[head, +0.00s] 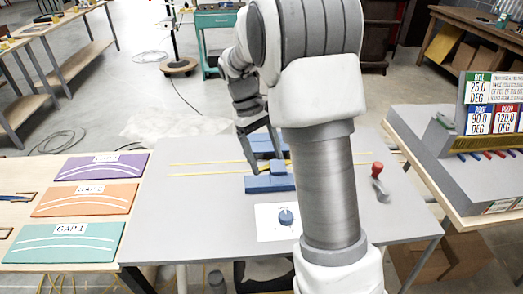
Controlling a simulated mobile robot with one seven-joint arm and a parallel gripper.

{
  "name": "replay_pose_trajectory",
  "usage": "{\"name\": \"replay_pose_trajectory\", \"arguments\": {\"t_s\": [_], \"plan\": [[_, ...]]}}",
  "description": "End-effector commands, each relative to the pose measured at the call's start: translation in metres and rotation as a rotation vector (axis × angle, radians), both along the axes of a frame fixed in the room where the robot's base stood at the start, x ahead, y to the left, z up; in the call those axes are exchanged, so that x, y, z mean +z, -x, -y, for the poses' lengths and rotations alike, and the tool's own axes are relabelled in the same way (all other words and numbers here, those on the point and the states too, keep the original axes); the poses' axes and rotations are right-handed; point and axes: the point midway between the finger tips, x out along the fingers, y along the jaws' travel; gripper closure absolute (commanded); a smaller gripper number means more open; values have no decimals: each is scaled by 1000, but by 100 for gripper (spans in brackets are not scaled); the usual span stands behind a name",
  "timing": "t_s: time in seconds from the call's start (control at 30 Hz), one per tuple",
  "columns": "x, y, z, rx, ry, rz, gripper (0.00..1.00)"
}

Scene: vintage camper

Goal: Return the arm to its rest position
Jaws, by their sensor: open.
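My arm reaches up from the bottom of the head view and bends over the grey table (190,225). My gripper (262,158) points down, dark and open, close to a blue fixture (268,183) on that table. It looks empty, with nothing visible between its fingers. I cannot tell whether the fingertips touch the fixture. My own arm hides part of the table's middle and right side.
A white card with a blue knob (286,217) lies in front of the fixture. A red-handled tool (377,172) is at right. Purple (102,167), orange (85,200) and teal (65,243) panels lie at left. A grey bench with signs (492,104) stands at right.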

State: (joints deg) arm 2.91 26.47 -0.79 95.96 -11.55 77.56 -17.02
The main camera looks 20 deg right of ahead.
Motion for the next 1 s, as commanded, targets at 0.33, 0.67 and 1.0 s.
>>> {"name": "replay_pose_trajectory", "arguments": {"t_s": [0.33,0.67,1.0], "plan": [[17,9,-5,-14,-4,55,17],[80,61,-28,-87,-43,310,17],[114,126,-51,-170,-106,579,17]]}}
